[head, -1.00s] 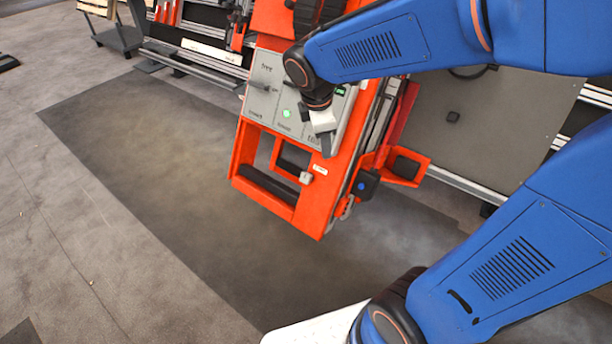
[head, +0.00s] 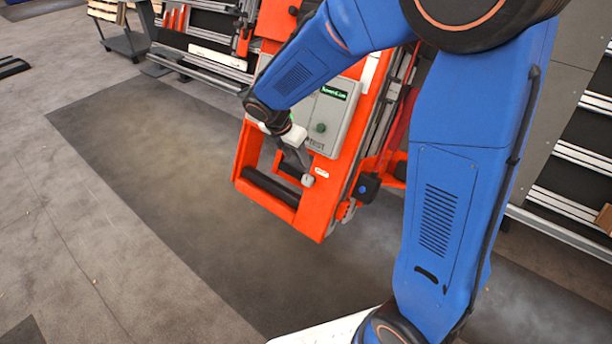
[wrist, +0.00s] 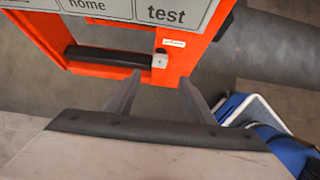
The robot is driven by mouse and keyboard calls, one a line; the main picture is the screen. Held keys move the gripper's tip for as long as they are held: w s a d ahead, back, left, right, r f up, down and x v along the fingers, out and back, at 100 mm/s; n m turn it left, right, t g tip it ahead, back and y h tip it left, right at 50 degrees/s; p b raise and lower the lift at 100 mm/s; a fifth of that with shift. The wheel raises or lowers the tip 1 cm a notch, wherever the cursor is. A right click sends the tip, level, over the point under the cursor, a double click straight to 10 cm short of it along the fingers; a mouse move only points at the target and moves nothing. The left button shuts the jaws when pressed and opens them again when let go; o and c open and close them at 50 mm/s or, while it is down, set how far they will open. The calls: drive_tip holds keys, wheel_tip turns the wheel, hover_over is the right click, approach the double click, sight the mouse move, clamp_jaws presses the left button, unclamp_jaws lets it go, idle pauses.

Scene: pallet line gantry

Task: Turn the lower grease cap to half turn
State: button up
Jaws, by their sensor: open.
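The lower grease cap is most likely the small pale knob (head: 308,180) beside a white label on the lower part of the orange frame. It also shows in the wrist view (wrist: 160,60), just beyond and between my fingertips. My gripper (head: 300,165) is near the knob in the head view. In the wrist view its two fingers (wrist: 158,90) are spread apart with nothing between them, and a gap to the knob seems to remain. The label's text is too small to read.
A grey control panel (head: 330,115) with a lit display and a green button sits above the knob. The orange frame (head: 318,212) surrounds a black bar (head: 270,187). A blue button box (head: 365,187) is at the right. The floor (head: 160,200) at the left is clear.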

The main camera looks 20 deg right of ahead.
sight(307, 177)
drive_tip(key=x, duration=1.3)
drive_tip(key=shift+f, duration=0.25)
drive_tip(key=c, duration=1)
